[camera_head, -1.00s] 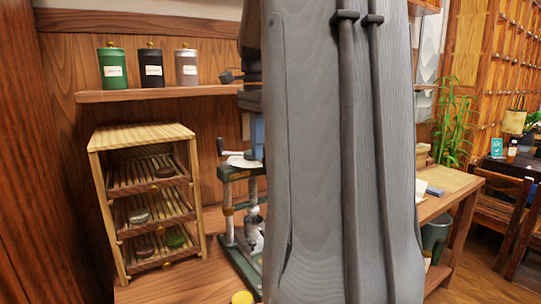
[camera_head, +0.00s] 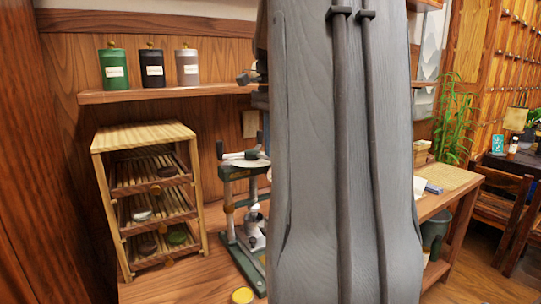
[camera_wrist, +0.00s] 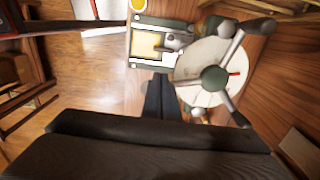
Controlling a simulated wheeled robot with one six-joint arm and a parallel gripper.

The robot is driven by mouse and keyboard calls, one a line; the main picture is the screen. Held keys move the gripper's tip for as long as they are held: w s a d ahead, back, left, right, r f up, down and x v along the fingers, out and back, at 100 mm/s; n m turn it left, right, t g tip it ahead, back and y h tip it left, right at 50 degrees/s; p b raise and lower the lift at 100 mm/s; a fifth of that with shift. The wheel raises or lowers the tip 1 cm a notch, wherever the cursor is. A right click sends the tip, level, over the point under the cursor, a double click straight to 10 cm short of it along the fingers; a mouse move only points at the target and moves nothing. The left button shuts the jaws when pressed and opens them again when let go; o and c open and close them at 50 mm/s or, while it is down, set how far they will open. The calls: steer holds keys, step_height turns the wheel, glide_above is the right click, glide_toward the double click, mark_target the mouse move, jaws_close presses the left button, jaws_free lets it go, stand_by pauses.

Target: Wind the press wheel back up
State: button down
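The press (camera_head: 228,205) stands on the wooden counter in the head view, with a green frame and base. Its wheel (camera_head: 245,159) shows nearly edge-on at the top, partly hidden by my arm. In the wrist view the wheel (camera_wrist: 215,78) has a green hub, grey spokes and a pale round disc behind, with a small red mark right of the hub. My gripper (camera_wrist: 161,92) shows as two dark fingers close together, at the wheel's left side near the end of the left spoke. I cannot tell whether they touch it. My gripper is hidden in the head view.
A slatted wooden rack (camera_head: 150,195) with tea cakes stands left of the press. A shelf (camera_head: 165,94) with three canisters hangs above. A yellow round thing (camera_head: 242,295) lies at the counter's front. A side table (camera_head: 452,178) is at the right.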

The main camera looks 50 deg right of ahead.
steer(key=shift+d, duration=0.1)
steer(key=shift+d+p, duration=1.05)
steer(key=shift+d, duration=0.6)
steer(key=shift+s, duration=0.1)
steer(key=d+p, duration=0.1)
steer(key=w+d+p, duration=0.1)
steer(key=d, duration=0.1)
steer(key=shift+d, duration=0.2)
steer(key=shift+w+d+p, duration=0.1)
steer(key=shift+w+p, duration=0.05)
steer(key=shift+p, duration=0.15)
steer(key=shift+w+d+p, duration=0.45)
steer(key=shift+d, duration=0.05)
steer(key=shift+w+d+p, duration=0.55)
steer(key=shift+w+d, duration=0.05)
steer(key=shift+d, duration=0.1)
